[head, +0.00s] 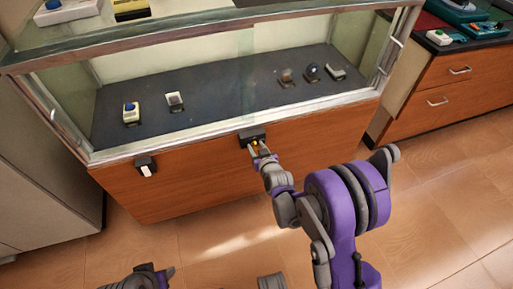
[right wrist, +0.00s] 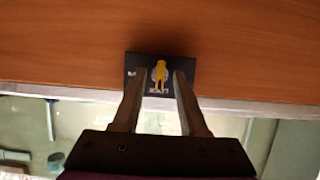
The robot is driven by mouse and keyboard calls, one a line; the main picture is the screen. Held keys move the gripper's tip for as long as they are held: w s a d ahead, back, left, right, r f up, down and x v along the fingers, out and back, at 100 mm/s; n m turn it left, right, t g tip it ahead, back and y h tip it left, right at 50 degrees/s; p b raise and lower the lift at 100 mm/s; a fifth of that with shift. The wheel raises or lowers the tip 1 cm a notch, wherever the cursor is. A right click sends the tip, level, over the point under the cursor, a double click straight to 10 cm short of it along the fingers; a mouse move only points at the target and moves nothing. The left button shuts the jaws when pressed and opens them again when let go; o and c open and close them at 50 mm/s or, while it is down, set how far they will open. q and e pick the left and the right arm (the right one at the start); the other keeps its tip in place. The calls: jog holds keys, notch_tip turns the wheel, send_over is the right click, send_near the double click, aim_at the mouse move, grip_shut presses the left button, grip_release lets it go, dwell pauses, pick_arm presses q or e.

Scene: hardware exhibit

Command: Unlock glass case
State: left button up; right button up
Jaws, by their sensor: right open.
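The glass case (head: 215,152) has a wooden base front and metal-framed glass above. A black lock plate (head: 252,133) is on the upper part of the wooden front; it also shows in the right wrist view (right wrist: 133,62). A yellow key (right wrist: 160,75) sits at the round lock face in this plate. My right gripper (head: 257,148) is open in front of the lock, with one finger on each side of the key and visible gaps between. What seems to be my left gripper (head: 152,274) shows at the bottom edge, its fingers not clear.
Inside the case, several small devices stand on a dark shelf (head: 215,105). A black holder with a white piece (head: 147,167) is on the wooden front at left. A drawer cabinet (head: 455,85) stands at right, a grey cabinet (head: 45,160) at left. The tiled floor is clear.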

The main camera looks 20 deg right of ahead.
grip_shut()
dwell(0.5)
jog(key=shift+d+f+m+t+y+b, duration=0.15)
jog(key=shift+m+t+y, duration=0.3)
jog(key=shift+m+y, duration=1.3)
jog(key=shift+d+f+m+t+y+b, duration=0.15)
jog(key=shift+m+t+y, duration=0.45)
jog(key=shift+m, duration=2.1)
jog(key=shift+d+f+m+t+y, duration=0.3)
jog(key=shift+m+y, duration=0.95)
jog(key=shift+m, duration=1)
jog(key=shift+a+r, duration=0.15)
